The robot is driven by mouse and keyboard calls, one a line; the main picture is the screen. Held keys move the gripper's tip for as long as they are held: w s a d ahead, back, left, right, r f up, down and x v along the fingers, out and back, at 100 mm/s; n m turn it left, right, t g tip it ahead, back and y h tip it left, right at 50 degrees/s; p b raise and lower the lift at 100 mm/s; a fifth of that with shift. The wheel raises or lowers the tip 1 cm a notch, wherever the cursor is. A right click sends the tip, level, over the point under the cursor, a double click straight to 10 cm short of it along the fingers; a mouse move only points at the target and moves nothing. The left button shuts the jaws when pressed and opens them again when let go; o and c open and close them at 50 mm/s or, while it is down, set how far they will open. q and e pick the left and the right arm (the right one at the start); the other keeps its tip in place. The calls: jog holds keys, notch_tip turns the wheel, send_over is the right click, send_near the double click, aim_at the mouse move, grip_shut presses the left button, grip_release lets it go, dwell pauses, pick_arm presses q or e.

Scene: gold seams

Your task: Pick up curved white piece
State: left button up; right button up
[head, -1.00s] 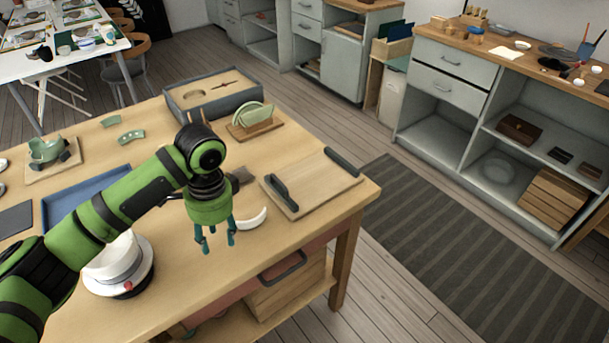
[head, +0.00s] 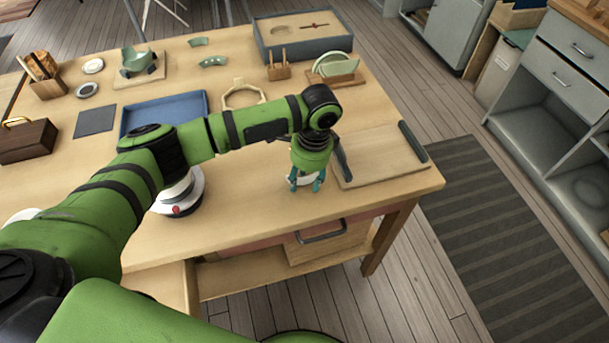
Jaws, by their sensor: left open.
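The curved white piece (head: 306,181) lies on the wooden worktable, just left of the board with black handles. Only a pale part of it shows, behind and between the fingers of my left gripper (head: 306,186). My left gripper is open and points down over the piece, with its teal fingertips close to the table. I cannot tell whether the fingers touch the piece. My right gripper is not in view.
The wooden board (head: 385,157) with dark handles lies right of the gripper. A white round device (head: 180,195) stands to its left. A blue tray (head: 165,111), a plate rack (head: 338,80) and a grey box (head: 302,45) are farther back. The table's front edge is bare.

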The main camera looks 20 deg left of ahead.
pick_arm(q)
grip_shut()
